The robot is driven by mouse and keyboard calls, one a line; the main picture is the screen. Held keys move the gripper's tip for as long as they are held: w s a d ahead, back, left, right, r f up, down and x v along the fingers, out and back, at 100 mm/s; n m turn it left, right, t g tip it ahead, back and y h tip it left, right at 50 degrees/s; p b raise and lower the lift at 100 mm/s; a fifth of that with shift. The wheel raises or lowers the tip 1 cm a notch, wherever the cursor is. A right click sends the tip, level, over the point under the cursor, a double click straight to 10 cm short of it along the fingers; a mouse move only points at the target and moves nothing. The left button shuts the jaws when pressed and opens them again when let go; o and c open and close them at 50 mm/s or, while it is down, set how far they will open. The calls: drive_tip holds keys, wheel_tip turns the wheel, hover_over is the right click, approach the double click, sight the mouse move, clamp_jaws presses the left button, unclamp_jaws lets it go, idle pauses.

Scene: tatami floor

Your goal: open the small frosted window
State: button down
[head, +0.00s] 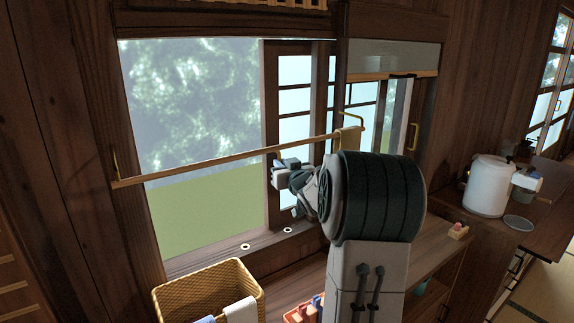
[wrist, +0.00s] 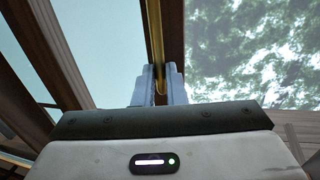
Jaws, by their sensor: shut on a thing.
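The frosted window sash (head: 294,100), dark wood with pale panes, stands toward the right of its frame. Left of it, trees and green ground show through a wide gap. In the wrist view, a pale pane (wrist: 95,35) is left of the dark wooden stile (wrist: 172,30), with trees to its right. My gripper (head: 279,172) is at the left stile of the sash. In the wrist view, my gripper's fingers (wrist: 154,85) are shut on an upright brass handle (wrist: 155,35). In the head view, my wrist and arm hide the lower part of the sash.
A wicker basket (head: 190,292) stands below the sill (head: 215,258). A white pot (head: 486,186) is on the right counter.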

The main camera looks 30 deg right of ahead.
drive_tip(key=c, duration=1.8)
unclamp_jaws()
drive_tip(key=shift+a, duration=0.15)
drive_tip(key=o, duration=0.3)
drive_tip(key=s, duration=0.4)
drive_tip(key=s+a+b, duration=0.1)
drive_tip(key=s, duration=0.4)
drive_tip(key=s+b, duration=0.1)
drive_tip(key=s, duration=0.3)
drive_tip(key=shift+s+a, duration=0.3)
drive_tip(key=shift+a, duration=0.05)
